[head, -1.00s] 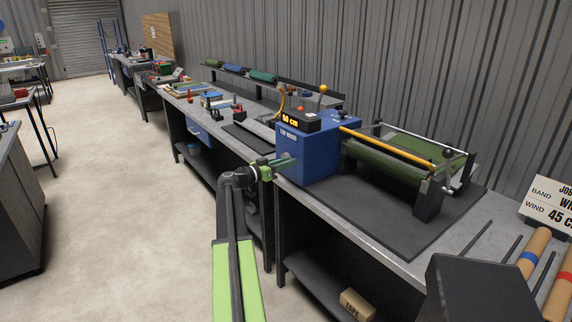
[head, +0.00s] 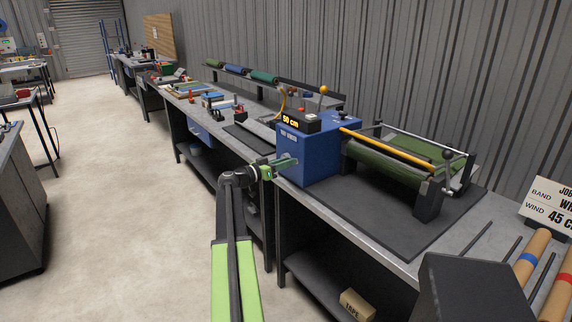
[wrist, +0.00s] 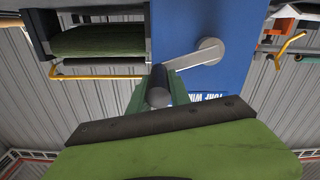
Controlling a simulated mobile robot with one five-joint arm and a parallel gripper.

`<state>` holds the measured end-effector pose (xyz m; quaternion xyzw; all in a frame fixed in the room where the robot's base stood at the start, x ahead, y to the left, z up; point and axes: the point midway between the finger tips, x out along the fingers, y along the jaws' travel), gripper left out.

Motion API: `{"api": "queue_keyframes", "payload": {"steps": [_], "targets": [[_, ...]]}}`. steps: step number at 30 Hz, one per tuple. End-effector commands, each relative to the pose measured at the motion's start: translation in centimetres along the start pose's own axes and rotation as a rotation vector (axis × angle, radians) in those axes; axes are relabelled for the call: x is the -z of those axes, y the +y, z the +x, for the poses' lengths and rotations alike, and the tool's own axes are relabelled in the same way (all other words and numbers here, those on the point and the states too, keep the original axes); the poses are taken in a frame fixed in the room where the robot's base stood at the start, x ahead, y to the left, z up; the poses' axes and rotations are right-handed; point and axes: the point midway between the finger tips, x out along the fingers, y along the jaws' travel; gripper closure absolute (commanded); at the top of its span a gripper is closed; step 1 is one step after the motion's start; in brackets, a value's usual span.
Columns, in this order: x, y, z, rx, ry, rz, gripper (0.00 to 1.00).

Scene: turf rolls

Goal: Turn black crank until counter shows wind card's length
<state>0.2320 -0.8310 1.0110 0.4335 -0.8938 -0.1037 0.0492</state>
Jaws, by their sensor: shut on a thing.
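The blue turf winder (head: 305,155) stands on the bench, and its counter (head: 291,122) reads 50 cm. The wind card (head: 550,207), partly cut off at the right edge, shows WIND and 45 c. My gripper (head: 286,162) is at the winder's near left side. In the wrist view, my gripper is shut on the black crank handle (wrist: 158,88), at the end of a grey crank arm (wrist: 190,57) that runs up right to a round hub on the blue housing. The crank is mostly hidden in the head view.
A green turf roll (head: 385,165) and a yellow bar (head: 390,148) extend right from the winder over a dark mat (head: 385,225). Brown tubes (head: 530,255) lie at the right front. A box (head: 357,304) sits on the shelf below. The floor at left is clear.

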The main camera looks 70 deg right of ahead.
Motion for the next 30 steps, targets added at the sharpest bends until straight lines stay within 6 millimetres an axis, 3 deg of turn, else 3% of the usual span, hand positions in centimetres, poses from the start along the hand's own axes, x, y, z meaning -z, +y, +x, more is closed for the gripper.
{"api": "queue_keyframes", "payload": {"steps": [2, 3, 7, 15, 19, 23, 30], "targets": [[0.1, -0.1, 0.0, 0.003, 0.002, -0.004, 1.0], [0.1, -0.1, 0.0, 0.003, 0.002, -0.003, 0.71], [0.1, -0.1, 0.1, 0.001, 0.001, -0.003, 0.55], [0.0, 0.1, 0.3, -0.003, 0.0, -0.003, 0.55], [0.0, 0.1, -0.7, -0.001, 0.0, -0.003, 0.55], [0.0, 0.2, -3.6, 0.001, 0.001, -0.003, 0.55], [0.0, 0.2, -10.4, 0.001, 0.001, -0.003, 0.55]]}}
